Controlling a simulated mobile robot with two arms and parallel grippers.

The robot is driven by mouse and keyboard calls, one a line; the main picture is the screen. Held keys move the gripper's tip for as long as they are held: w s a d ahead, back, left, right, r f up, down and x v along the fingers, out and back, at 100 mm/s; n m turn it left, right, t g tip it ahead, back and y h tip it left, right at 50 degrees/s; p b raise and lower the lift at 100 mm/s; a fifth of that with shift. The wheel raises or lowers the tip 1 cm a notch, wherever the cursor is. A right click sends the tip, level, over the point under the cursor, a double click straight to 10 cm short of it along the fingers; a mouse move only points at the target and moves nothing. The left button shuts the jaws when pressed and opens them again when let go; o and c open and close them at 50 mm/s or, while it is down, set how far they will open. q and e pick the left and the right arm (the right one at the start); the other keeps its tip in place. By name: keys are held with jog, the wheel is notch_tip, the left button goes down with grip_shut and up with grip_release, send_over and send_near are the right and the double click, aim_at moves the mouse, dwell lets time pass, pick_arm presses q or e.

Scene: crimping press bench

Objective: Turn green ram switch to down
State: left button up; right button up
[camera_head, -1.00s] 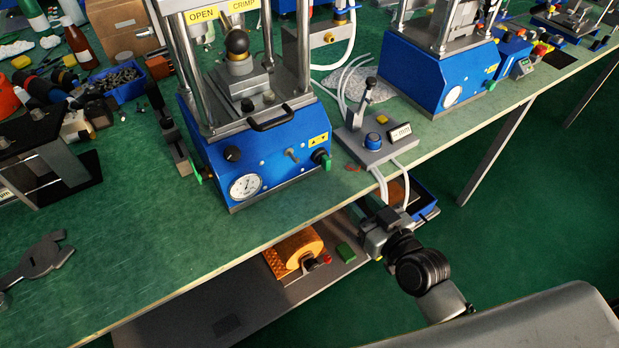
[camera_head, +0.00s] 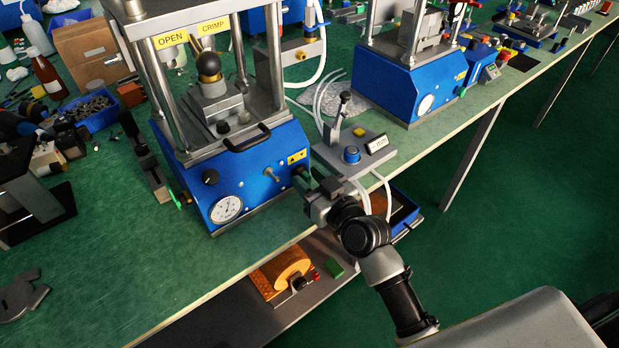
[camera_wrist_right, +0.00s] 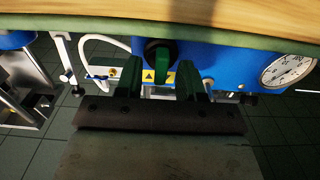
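The green ram switch (camera_wrist_right: 165,58), a green lever on a round black base, sits on the front of the blue press (camera_head: 252,170) near its right corner. In the head view my right gripper (camera_head: 312,187) is close in front of it and partly hides it. In the right wrist view its two dark green fingers (camera_wrist_right: 161,78) are apart, one on each side of the switch's lever. The gripper is open; I cannot tell whether a finger touches the lever. My left gripper is not in view.
A pressure gauge (camera_head: 227,209) and a small metal toggle (camera_head: 271,173) are on the same panel. An orange roll (camera_head: 284,270) lies on the shelf below the bench edge.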

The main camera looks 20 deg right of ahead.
jog(key=c, duration=0.6)
jog(key=shift+o, duration=0.2)
jog(key=shift+r+m+p, duration=0.15)
jog(key=shift+m+p, duration=0.55)
jog(key=shift+m, duration=0.3)
jog(key=m+p, duration=0.1)
jog(key=m, duration=0.2)
jog(key=shift+w+d+p, duration=0.1)
jog(key=shift+d+p, duration=0.1)
jog(key=shift+p, duration=0.15)
jog(key=m+p, duration=0.1)
jog(key=m, duration=0.3)
jog(key=shift+w+d+f+m+p, duration=0.1)
jog(key=shift+f+m+p, duration=0.05)
jog(key=shift+m, duration=0.55)
jog(key=shift+d+f+m+p, duration=0.1)
jog(key=shift+f+m+p, duration=0.05)
jog(key=shift+m, duration=0.55)
